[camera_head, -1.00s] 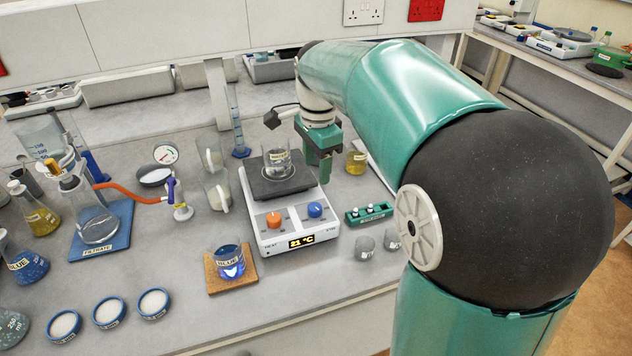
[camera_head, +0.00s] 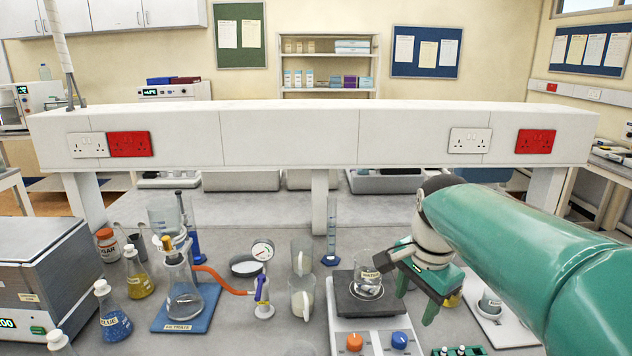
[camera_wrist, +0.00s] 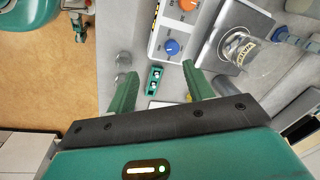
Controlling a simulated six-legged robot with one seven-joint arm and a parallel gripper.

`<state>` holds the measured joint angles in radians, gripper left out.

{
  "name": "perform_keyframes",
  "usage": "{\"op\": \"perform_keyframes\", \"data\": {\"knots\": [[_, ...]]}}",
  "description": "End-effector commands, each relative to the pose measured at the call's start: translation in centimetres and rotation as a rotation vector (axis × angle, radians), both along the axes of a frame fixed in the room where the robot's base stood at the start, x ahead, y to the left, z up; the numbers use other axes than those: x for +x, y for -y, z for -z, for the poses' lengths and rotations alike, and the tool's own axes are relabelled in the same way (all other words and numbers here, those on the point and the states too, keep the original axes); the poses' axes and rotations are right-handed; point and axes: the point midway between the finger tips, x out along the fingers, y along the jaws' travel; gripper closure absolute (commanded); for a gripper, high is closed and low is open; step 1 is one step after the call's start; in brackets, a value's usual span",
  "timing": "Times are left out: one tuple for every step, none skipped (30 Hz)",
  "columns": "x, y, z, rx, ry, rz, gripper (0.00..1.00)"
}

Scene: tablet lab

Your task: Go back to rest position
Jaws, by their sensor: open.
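My gripper (camera_head: 425,285) hangs over the bench just right of the hotplate stirrer (camera_head: 375,328) in the head view. Its jaws are open, with nothing held between them; both green fingers show in the wrist view (camera_wrist: 159,75). A clear glass beaker labelled WATER (camera_head: 368,280) stands upright on the dark top plate of the stirrer, apart from the fingers. It also shows in the wrist view (camera_wrist: 240,50), right of the fingers. My arm comes in from the right of the head view and covers the bench there.
Two clear jugs (camera_head: 301,292) and a measuring cylinder (camera_head: 331,235) stand left of the stirrer. The filter flask (camera_head: 184,295) with its orange hose is farther left. A small green rack (camera_head: 460,351) lies below the gripper. A white socket ledge (camera_head: 290,140) spans behind the bench.

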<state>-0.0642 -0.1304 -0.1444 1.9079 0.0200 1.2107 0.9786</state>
Motion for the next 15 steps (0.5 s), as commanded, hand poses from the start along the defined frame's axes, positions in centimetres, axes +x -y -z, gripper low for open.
{"op": "perform_keyframes", "data": {"knots": [[-1.7, -0.3, -0.2, -0.011, 0.034, -0.083, 0.48], [-2.6, -0.5, -0.2, -0.020, 0.053, -0.138, 0.48], [-3.8, -0.8, -0.2, -0.036, 0.081, -0.212, 0.48], [-4.6, -1.0, -0.1, -0.049, 0.100, -0.266, 0.48], [-5.5, -1.2, 0.0, -0.063, 0.119, -0.322, 0.48], [-6.6, -1.5, 0.2, -0.084, 0.144, -0.394, 0.48], [-7.5, -1.6, 0.4, -0.102, 0.161, -0.449, 0.48], [-8.3, -1.8, 0.7, -0.121, 0.180, -0.502, 0.48], [-9.4, -2.1, 1.0, -0.148, 0.203, -0.573, 0.48], [-10.2, -2.2, 1.3, -0.169, 0.220, -0.625, 0.48], [-11.0, -2.4, 1.7, -0.191, 0.235, -0.678, 0.48], [-11.9, -2.6, 2.1, -0.222, 0.255, -0.744, 0.48], [-12.5, -2.7, 2.4, -0.245, 0.267, -0.789, 0.48], [-13.1, -2.8, 2.8, -0.266, 0.279, -0.831, 0.48], [-13.8, -2.9, 3.2, -0.291, 0.291, -0.880, 0.48]]}}
